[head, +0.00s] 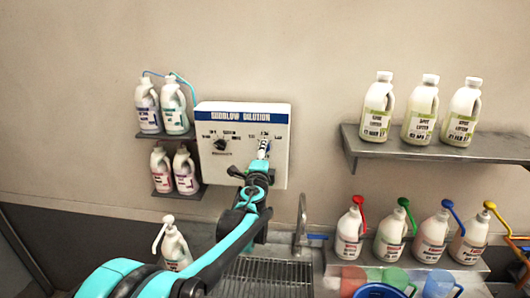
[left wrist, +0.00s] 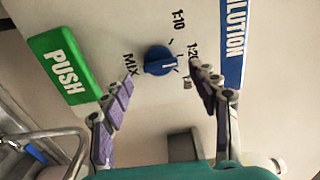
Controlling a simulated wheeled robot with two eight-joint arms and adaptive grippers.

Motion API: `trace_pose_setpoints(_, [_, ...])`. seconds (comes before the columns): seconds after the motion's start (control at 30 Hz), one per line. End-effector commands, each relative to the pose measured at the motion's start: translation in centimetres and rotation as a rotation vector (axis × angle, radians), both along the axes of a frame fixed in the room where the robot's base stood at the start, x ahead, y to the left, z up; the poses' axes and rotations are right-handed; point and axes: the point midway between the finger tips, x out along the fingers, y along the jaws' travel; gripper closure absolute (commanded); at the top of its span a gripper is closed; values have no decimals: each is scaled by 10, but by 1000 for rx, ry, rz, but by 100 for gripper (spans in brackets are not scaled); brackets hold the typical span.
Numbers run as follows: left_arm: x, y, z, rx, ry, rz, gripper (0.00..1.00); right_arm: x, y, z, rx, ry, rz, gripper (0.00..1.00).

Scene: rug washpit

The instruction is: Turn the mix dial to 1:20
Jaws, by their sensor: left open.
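The white dilution panel (head: 215,170) with a blue title strip hangs on the wall in the head view. In the left wrist view, turned sideways, the blue mix dial (left wrist: 157,58) shows a white pointer mark toward picture right. Labels 1:10 (left wrist: 178,20) and 1:20 (left wrist: 193,48) stand beside it; a lower label is partly covered by a finger. My left gripper (left wrist: 167,88) is open, its purple-padded fingers spread toward either side of the dial, with no clear contact. In the head view, my left gripper (head: 263,150) covers the panel's right part. My right gripper is not seen.
A green PUSH button (left wrist: 63,65) is close to one finger. A black dial (head: 219,144) is on the panel's left half. Bottles stand on small shelves (head: 180,194) left and a wide shelf (head: 490,148) right. A tap (head: 300,225) and drain rack (head: 265,275) are below.

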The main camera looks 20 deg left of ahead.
Motion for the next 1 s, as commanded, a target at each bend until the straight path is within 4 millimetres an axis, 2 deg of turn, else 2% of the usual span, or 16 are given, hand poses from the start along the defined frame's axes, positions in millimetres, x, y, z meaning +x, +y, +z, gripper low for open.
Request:
trace_pose_setpoints(0.03, [-12, -3, 0, 0, 0, -1, 40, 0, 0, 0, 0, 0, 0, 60])
trace_pose_setpoints(0.2, [-49, -13, 0, 0, 0, -1, 40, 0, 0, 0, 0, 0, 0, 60])
trace_pose_setpoints(0.4, [-78, -20, 0, 0, 0, -2, 40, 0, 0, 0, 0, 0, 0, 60])
trace_pose_setpoints(0.6, [-86, -21, 0, 0, 0, -1, 40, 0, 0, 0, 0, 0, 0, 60])
trace_pose_setpoints(1.0, [-86, -21, -1, -3, -1, 0, 40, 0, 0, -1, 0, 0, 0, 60])
